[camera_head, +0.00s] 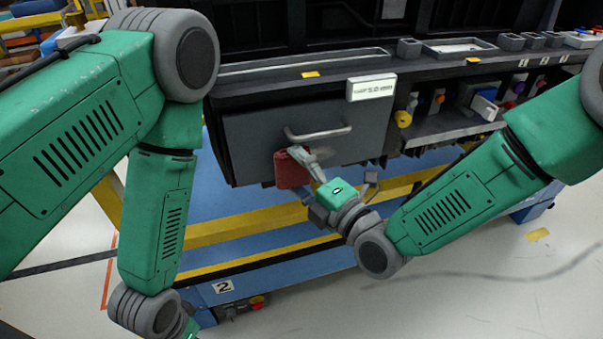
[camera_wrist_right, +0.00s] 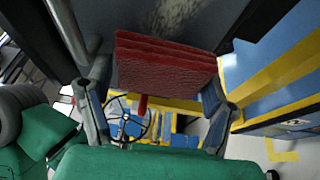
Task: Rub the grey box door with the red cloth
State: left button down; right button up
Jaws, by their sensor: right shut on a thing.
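The grey box door (camera_head: 255,135) is a flat dark grey front with a metal bar handle (camera_head: 318,134), below the module's ledge. It looks closed. My right gripper (camera_head: 305,170) is shut on the red cloth (camera_head: 289,170), a folded block, and holds it against or just in front of the lower middle of the door, below the handle. In the right wrist view the red cloth (camera_wrist_right: 165,68) sits between the fingers, with the grey surface (camera_wrist_right: 160,25) right beyond it. Whether the cloth touches the door is hard to tell.
A white label plate (camera_head: 371,87) is at the door's upper right. Shelves with coloured parts (camera_head: 480,98) lie to the right, and small grey bins (camera_head: 510,42) stand on the ledge. A blue and yellow frame (camera_head: 230,225) runs below the door.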

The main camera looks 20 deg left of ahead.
aim_at(334, 149)
jog(key=shift+a+f, duration=0.1)
jog(key=shift+a, duration=0.65)
jog(key=shift+w+d, duration=0.15)
jog(key=shift+d, duration=0.3)
jog(key=shift+w+d, duration=0.15)
jog(key=shift+w, duration=0.05)
jog(key=shift+w+a+b, duration=0.25)
jog(key=shift+a+b, duration=0.05)
jog(key=shift+a, duration=0.5)
jog(key=shift+w+d, duration=0.4)
jog(key=shift+d, duration=0.45)
jog(key=shift+w+d, duration=0.35)
jog(key=shift+d, duration=0.5)
jog(key=shift+w+d+b, duration=0.25)
jog(key=shift+w+d, duration=0.45)
jog(key=shift+d, duration=0.15)
jog(key=shift+w+d+b, duration=0.2)
jog(key=shift+w+d, duration=0.45)
jog(key=shift+d, duration=0.2)
jog(key=shift+w+d, duration=0.65)
pick_arm(q)
jog(key=shift+a+f+b, duration=0.15)
jog(key=shift+f+b, duration=0.05)
jog(key=shift+f, duration=0.45)
jog(key=shift+a+f+b, duration=0.15)
jog(key=shift+f+b, duration=0.05)
jog(key=shift+f, duration=0.45)
pick_arm(e)
jog(key=shift+w+d, duration=0.3)
jog(key=shift+d, duration=0.3)
